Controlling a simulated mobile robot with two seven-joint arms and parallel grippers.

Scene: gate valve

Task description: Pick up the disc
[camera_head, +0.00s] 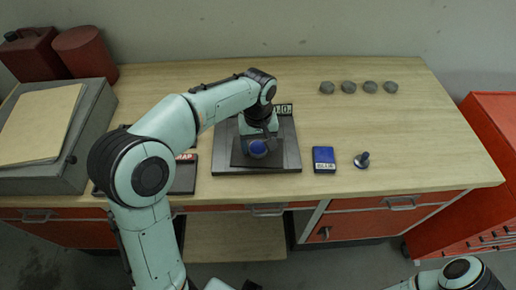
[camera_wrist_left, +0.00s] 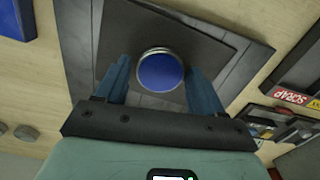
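The disc (camera_wrist_left: 161,72) has a blue face and a metal rim, and it sits over a dark square plate (camera_wrist_left: 118,35). It also shows as a blue spot (camera_head: 258,149) in the head view, under my left arm's end. My left gripper (camera_wrist_left: 158,64) is open, with one blue-grey finger on each side of the disc. A gap shows at the left finger, while the right finger looks very near the rim. I cannot tell whether they touch. In the head view the left gripper (camera_head: 259,141) is partly hidden by its wrist. My right gripper is out of view.
The plate lies on a larger grey base (camera_head: 285,150). To its right are a blue box (camera_head: 324,159) and a small knobbed metal part (camera_head: 362,160). Several grey pucks (camera_head: 348,87) stand at the back right. A SCRAP tray (camera_head: 184,177) lies left of the base.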

